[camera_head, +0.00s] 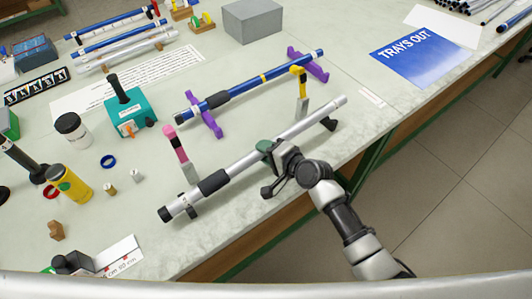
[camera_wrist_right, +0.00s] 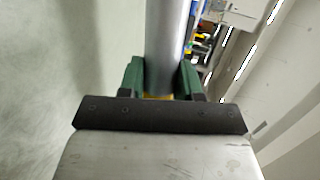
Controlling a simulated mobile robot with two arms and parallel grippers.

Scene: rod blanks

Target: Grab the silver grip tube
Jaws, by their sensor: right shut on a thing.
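The silver grip tube (camera_head: 238,165) lies diagonally near the front edge of the table, with a black sleeve and a black end at its lower left. My right gripper (camera_head: 268,151) is shut on it near the middle. In the right wrist view the green fingers of my gripper (camera_wrist_right: 160,80) sit on both sides of the silver tube (camera_wrist_right: 166,40). Small black supports (camera_head: 328,123) show by the tube; I cannot tell whether it rests on them. My left gripper is not in view.
A blue tube (camera_head: 250,87) on purple stands (camera_head: 310,65) lies behind. A pink-and-grey post (camera_head: 181,155) and a yellow-and-grey post (camera_head: 301,95) stand close behind the silver tube. A teal box (camera_head: 130,112) and jars are at left. The blue sign (camera_head: 418,56) lies at right.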

